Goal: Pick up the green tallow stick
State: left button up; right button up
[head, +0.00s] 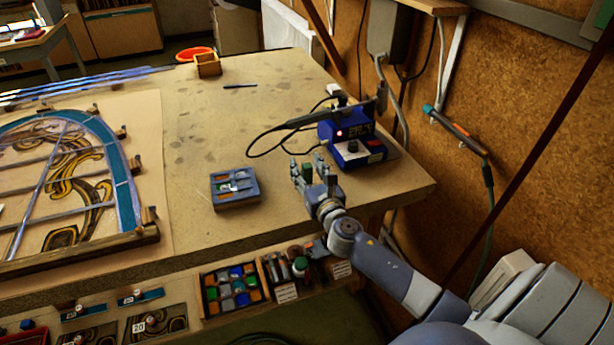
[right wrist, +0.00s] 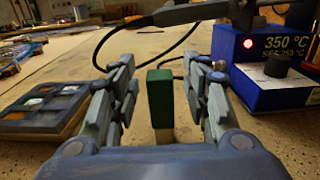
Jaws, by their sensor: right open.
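The green tallow stick (right wrist: 160,98) stands upright on the bench, with a dark green upper part and a pale lower end. In the right wrist view it is between the two fingers of my right gripper (right wrist: 162,92), with a gap on each side. In the head view only a small green part of the stick (head: 307,172) shows between the fingers of my right gripper (head: 312,174). The right gripper is open and holds nothing. My left gripper is not in view.
A blue soldering station (head: 348,138) with a cable and iron stands just behind the gripper. A small compartment tray (head: 235,187) lies to its left. A framed leaded panel (head: 85,246) covers the bench's left side. The bench's middle (head: 215,120) is mostly clear.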

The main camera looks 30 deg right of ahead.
grip_shut()
jog(key=shift+r, duration=0.1)
jog(key=shift+r, duration=0.5)
notch_tip(320, 180, up, 2)
jog(key=shift+r+p, duration=0.15)
jog(key=shift+p, duration=0.3)
jog(key=s+a+r+b, duration=0.1)
jog(key=s+a+b, duration=0.1)
jog(key=s+a, duration=0.7)
jog(key=v, duration=0.4)
jog(key=shift+d+r, duration=0.2)
jog(key=shift+r, duration=0.15)
